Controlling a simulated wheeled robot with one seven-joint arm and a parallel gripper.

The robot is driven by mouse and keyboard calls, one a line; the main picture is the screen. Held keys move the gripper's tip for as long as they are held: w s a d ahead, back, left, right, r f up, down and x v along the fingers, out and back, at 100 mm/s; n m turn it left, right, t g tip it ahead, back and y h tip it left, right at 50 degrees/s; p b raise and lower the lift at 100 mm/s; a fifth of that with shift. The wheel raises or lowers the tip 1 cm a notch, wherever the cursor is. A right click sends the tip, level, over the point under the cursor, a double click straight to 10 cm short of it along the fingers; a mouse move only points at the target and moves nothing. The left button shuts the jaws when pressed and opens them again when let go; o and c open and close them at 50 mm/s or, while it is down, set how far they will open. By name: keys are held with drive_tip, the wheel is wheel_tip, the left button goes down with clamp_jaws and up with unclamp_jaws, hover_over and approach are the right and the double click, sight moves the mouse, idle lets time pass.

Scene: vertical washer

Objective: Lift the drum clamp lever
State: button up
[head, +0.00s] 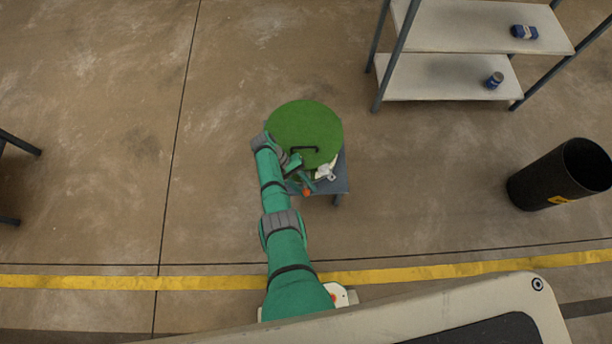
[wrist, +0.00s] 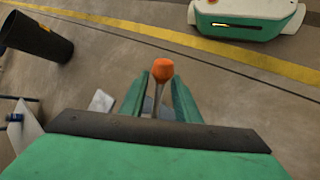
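The clamp lever's orange knob (wrist: 163,70) stands upright on a thin grey stem between my gripper's two green fingers in the wrist view. The fingers are apart, with a gap on each side of the stem, so my gripper (wrist: 159,88) is open around the lever and not closed on it. In the head view the orange knob (head: 307,192) shows small beside my gripper (head: 310,184) at the drum's near side. The round green drum lid (head: 300,125) has a black handle (head: 304,149). My arm hides part of the drum's near left side.
The drum stands on a small blue-grey table (head: 338,181), where a white item (head: 326,172) also lies. A black bin (head: 560,175) stands at the right. A shelf rack (head: 435,77) with blue cans is at the back right. Open floor surrounds the table.

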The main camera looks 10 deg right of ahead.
drive_tip(key=v, duration=1)
drive_tip(key=shift+a, duration=0.15)
drive_tip(key=shift+w+r, duration=0.15)
